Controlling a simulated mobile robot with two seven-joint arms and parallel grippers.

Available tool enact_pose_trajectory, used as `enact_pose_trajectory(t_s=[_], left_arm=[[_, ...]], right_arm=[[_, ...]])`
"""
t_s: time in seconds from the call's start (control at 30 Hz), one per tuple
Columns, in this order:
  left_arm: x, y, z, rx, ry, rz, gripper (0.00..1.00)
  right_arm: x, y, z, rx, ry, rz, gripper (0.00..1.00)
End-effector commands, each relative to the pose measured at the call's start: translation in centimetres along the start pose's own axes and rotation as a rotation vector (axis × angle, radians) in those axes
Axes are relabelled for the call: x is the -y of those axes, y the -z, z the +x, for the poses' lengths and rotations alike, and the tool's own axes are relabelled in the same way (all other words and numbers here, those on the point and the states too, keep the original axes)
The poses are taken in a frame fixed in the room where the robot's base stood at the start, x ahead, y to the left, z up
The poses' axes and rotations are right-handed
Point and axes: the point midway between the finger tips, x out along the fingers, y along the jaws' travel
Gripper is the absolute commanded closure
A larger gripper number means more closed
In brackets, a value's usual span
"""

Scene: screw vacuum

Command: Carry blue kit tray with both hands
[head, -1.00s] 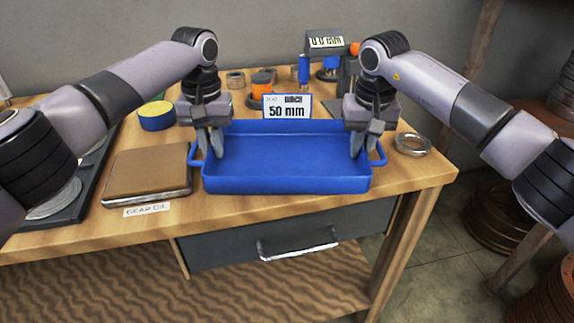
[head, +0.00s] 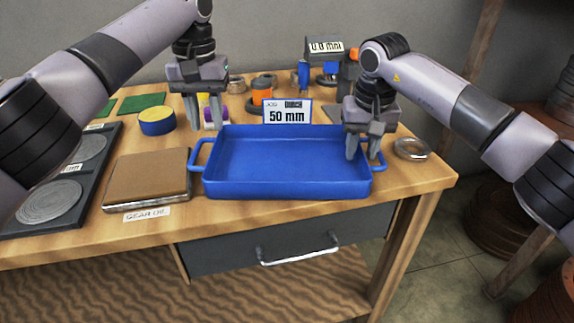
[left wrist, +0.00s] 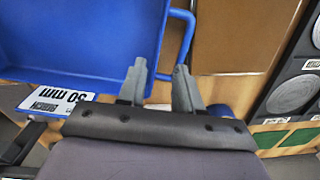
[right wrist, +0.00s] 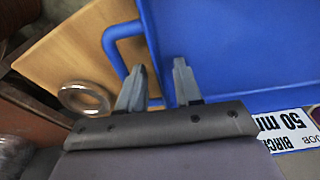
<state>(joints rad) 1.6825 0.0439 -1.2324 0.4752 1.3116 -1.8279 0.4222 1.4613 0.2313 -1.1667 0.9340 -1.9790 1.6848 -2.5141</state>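The blue kit tray (head: 285,190) sits flat and empty on the wooden bench, with a loop handle at each end. My left gripper (head: 207,124) is open and empty, raised above and behind the tray's left handle (head: 199,155). The left wrist view also shows its spread fingers (left wrist: 159,85), with the tray and handle below them. My right gripper (head: 362,154) is open low at the tray's right end, one finger over the tray's inside and one on the handle side. In the right wrist view its fingers (right wrist: 158,90) stand apart near the right handle (right wrist: 112,45); contact is unclear.
A "50 mm" sign (head: 287,112) stands behind the tray. A brown-topped scale (head: 148,180) is on its left, and a metal ring (head: 410,149) lies right of it. A blue-and-yellow tin (head: 157,121) and a gauge (head: 325,60) stand further back. A drawer (head: 300,240) is below.

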Motion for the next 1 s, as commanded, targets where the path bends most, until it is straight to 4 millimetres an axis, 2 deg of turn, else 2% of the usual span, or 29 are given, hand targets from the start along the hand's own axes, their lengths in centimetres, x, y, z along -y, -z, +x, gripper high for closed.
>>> enact_pose_trajectory(t_s=[0.3, 0.5, 0.7, 1.0], left_arm=[[0.0, 0.0, 0.0, 0.0, 0.0, 0.001, 0.66], [0.0, 0.0, 0.0, -0.001, 0.0, 0.0, 0.66], [0.0, 0.0, 0.0, -0.001, 0.0, 0.0, 0.66], [0.0, 0.0, 0.0, -0.001, 0.0, 0.0, 0.66]], right_arm=[[-0.1, 0.1, -6.4, -0.005, -0.001, 0.0, 0.66], [0.0, 0.0, -9.9, -0.003, 0.0, 0.0, 0.66], [-0.1, 0.0, -11.3, 0.0, -0.001, 0.001, 0.66], [0.0, 0.0, -11.4, 0.0, 0.0, 0.0, 0.66]])
